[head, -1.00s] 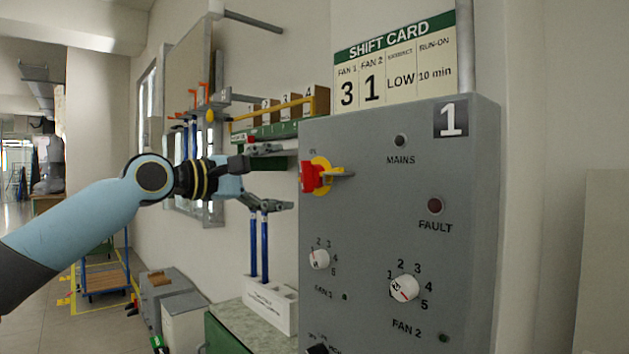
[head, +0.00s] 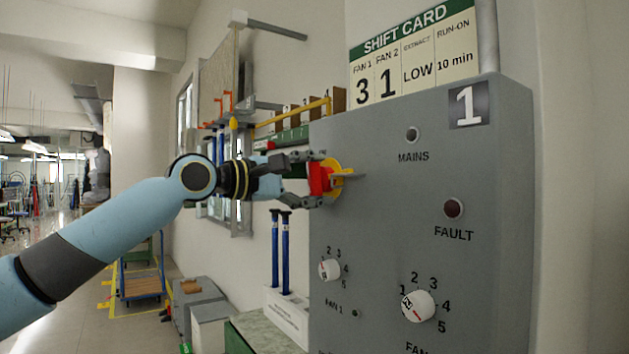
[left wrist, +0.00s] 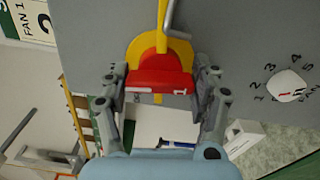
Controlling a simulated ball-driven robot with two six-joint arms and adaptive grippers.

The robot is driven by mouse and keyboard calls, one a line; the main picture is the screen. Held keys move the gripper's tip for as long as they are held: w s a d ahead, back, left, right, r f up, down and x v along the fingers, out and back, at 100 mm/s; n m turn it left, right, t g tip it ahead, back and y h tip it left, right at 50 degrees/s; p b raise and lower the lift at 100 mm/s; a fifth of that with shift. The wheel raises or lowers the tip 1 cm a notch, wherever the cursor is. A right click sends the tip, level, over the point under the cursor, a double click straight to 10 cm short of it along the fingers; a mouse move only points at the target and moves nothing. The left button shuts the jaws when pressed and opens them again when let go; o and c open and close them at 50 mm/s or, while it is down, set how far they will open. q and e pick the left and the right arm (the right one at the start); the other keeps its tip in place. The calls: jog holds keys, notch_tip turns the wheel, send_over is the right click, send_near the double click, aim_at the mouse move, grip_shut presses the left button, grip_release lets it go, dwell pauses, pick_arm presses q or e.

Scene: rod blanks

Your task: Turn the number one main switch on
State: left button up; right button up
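The main switch is a red handle (head: 319,178) on a yellow plate (head: 338,180), at the upper left of the grey panel (head: 390,230) marked 1. A grey hasp-like piece sticks out beside the plate. My left gripper (head: 311,179) is at the switch, one finger above the handle and one below. In the left wrist view the red handle (left wrist: 158,82) lies between the two fingers of my left gripper (left wrist: 160,92). The fingers are spread about the handle's width; I cannot tell whether they touch it. The MAINS lamp (head: 413,134) looks grey and unlit. My right gripper is not in view.
Below the switch are the FAN 1 knob (head: 330,270) and FAN 2 knob (head: 418,306). The FAULT lamp (head: 453,208) is dark red. A shift card (head: 413,55) stands above the panel. Blue rods (head: 280,250) stand in a white holder left of the panel.

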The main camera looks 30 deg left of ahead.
pick_arm(q)
jog(key=c, duration=1.1)
jog(key=shift+m, duration=0.5)
jog(key=shift+m+p, duration=0.35)
jog(key=shift+m, duration=0.35)
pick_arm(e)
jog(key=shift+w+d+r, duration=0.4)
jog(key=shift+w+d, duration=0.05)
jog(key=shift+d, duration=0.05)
